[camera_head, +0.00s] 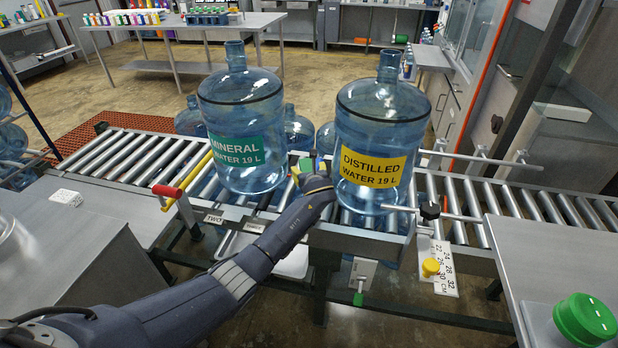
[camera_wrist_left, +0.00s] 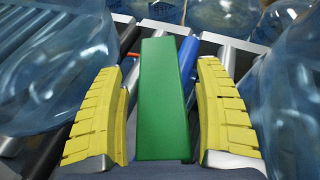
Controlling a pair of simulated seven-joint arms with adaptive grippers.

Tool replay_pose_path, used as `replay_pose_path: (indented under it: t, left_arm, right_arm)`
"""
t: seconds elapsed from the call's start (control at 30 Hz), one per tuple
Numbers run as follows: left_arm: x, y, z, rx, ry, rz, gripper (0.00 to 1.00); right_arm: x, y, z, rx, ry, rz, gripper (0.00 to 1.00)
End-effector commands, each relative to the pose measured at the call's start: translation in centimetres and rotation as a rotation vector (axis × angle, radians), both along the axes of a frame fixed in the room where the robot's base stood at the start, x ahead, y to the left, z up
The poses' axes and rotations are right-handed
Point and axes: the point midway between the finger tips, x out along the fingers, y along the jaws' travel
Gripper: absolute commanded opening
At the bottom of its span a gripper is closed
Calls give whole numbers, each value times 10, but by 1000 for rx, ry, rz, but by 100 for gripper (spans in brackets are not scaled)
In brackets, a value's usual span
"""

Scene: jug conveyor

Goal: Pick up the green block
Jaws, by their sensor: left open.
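The green block (camera_wrist_left: 163,100) is a long upright-looking bar in the left wrist view. It lies between the two yellow ribbed fingers of my left gripper (camera_wrist_left: 163,115), with a gap on each side. In the head view my left gripper (camera_head: 310,175) reaches in between the two big jugs, and only a small part of the green block (camera_head: 306,164) shows past it. My left gripper is open. My right gripper is not in view.
The mineral water jug (camera_head: 240,110) stands close left of my gripper and the distilled water jug (camera_head: 381,115) close right, both on the roller conveyor (camera_head: 135,155). A blue bar (camera_wrist_left: 188,58) is beside the block.

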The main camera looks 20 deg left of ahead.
Motion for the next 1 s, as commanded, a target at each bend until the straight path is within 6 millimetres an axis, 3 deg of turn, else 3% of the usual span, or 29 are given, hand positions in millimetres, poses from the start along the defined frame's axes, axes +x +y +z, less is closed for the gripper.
replay_pose_path:
  t: [0.33, 0.9, 1.0]
  left_arm:
    - [2, 1, -1, 0, -1, 0, 71]
    - [2, 1, -1, 0, 0, 1, 5]
    - [2, 1, 0, 1, -2, 0, 0]
  right_arm:
    - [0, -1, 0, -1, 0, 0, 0]
    - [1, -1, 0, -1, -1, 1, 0]
    - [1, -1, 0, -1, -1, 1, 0]
